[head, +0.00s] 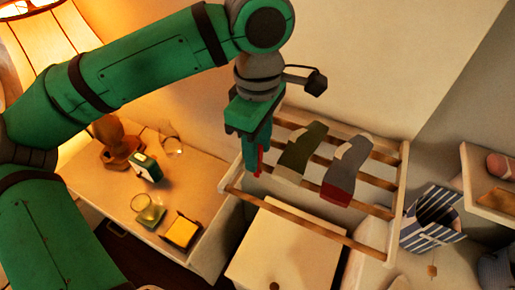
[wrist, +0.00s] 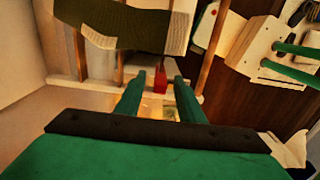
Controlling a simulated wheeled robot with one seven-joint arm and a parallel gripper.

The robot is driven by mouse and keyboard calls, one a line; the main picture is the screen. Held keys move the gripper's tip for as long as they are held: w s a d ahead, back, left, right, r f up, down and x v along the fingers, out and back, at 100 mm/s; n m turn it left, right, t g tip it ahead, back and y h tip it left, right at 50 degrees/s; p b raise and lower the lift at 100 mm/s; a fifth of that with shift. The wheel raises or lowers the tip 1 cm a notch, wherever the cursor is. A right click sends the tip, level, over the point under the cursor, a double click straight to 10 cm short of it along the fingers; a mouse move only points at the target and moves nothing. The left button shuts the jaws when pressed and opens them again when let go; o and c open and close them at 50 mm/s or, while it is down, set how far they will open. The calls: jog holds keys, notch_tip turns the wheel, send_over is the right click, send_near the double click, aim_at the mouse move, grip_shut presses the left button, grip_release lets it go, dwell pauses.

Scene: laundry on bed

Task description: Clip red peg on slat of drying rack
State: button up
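The red peg (head: 259,160) shows at the fingertips of my gripper (head: 256,172), at the left end of the wooden drying rack (head: 398,185). In the wrist view, the red peg (wrist: 160,80) stands between the two green fingers of my gripper (wrist: 161,77). A narrow gap shows on each side of it, so the fingers look open around it. Behind the peg is the rack's pale end rail (wrist: 112,88). The peg appears to be at this rail, but I cannot tell whether its jaws grip a slat.
A green sock (head: 302,150) and a grey sock with a red toe (head: 345,170) lie over the slats, right of my gripper. A striped bin (head: 432,218) stands right.

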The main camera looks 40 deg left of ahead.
notch_tip(320, 180, up, 10)
jog(key=shift+r, duration=0.1)
dwell(0.4)
dwell(0.5)
